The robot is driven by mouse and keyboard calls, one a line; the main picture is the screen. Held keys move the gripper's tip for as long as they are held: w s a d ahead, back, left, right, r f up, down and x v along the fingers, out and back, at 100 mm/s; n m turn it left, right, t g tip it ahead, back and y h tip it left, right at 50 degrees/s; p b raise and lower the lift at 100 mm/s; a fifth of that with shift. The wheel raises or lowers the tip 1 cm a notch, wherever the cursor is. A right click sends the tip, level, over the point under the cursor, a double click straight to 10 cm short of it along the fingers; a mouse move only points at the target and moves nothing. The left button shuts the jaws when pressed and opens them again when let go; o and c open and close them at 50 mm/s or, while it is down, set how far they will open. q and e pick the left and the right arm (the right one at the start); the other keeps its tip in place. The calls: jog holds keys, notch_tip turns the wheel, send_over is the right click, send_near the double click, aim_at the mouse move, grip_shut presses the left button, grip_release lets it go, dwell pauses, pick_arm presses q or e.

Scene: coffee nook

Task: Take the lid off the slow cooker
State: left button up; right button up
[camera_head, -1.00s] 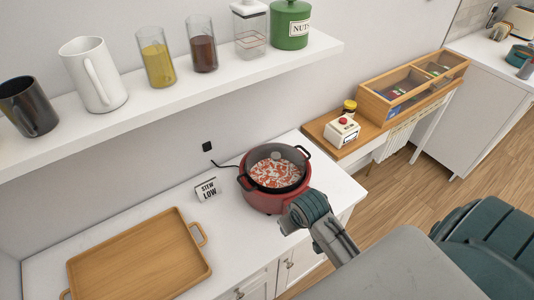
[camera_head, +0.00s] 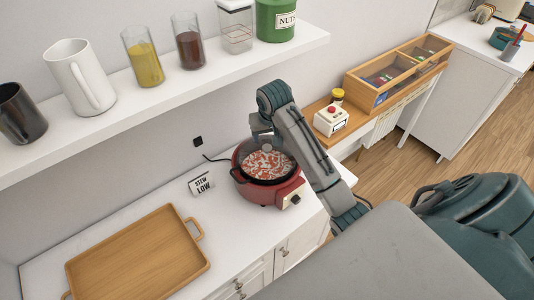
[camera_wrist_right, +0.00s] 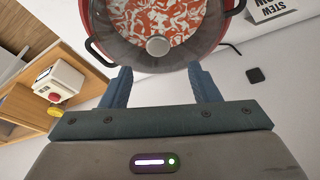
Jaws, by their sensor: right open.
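The red slow cooker (camera_head: 262,187) stands on the white counter, with stew showing through its clear lid (camera_head: 268,166). In the right wrist view the lid (camera_wrist_right: 185,45) has a round grey knob (camera_wrist_right: 158,46) at its middle. My right gripper (camera_head: 262,132) is above the back of the cooker, partly hidden by its own wrist in the head view. In the right wrist view the gripper (camera_wrist_right: 160,75) is open and empty. Its two blue fingers point toward the knob, one on each side of it, and do not visibly touch it. My left gripper is not seen.
A wooden tray (camera_head: 75,267) lies on the counter at the left. A small "STEW LOW" sign (camera_head: 201,184) stands beside the cooker. A white shelf (camera_head: 160,93) with jars and a pitcher hangs above. A white box with a red button (camera_head: 331,120) stands on the wooden side table.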

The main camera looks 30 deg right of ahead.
aim_at(267, 147)
jog(key=p+x, duration=0.2)
jog(key=x, duration=0.1)
jog(key=p+x, duration=0.1)
jog(key=x, duration=0.1)
jog(key=shift+s+f, duration=0.15)
jog(key=shift+s, duration=0.25)
jog(key=shift+w+f, duration=0.1)
jog(key=shift+f, duration=0.35)
jog(key=shift+c, duration=0.3)
grip_shut()
